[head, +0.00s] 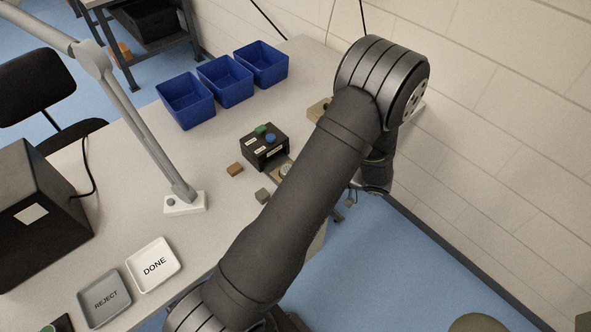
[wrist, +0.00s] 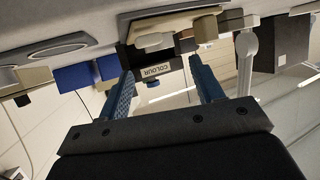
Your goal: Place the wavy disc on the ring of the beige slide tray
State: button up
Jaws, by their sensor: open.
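My gripper (wrist: 165,88) shows in the wrist view with its two blue fingers apart and nothing between them. In the head view my arm hides it. Beyond the fingers is a black press box (wrist: 187,70) with a COLOUR label. A beige slide tray (wrist: 170,22) juts out from it, apart from the fingers. In the head view the same black box (head: 265,147) has a green and a blue button, and a tray (head: 284,172) beside it is partly covered by my arm. I cannot make out a wavy disc or its pattern in either view.
A brown block (head: 235,169) and a grey block (head: 262,195) lie near the press. Blue bins (head: 225,82) stand at the back. A DONE tray (head: 153,265), a REJECT tray (head: 104,299) and a lamp base (head: 185,204) occupy the front left. A wall rises at right.

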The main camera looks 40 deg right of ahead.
jog(key=v, duration=0.5)
jog(key=shift+s+d+r, duration=0.1)
jog(key=shift+s+d, duration=0.05)
jog(key=shift+s, duration=0.15)
jog(key=x, duration=1.2)
notch_tip(320, 180, up, 2)
jog(key=shift+r, duration=0.9)
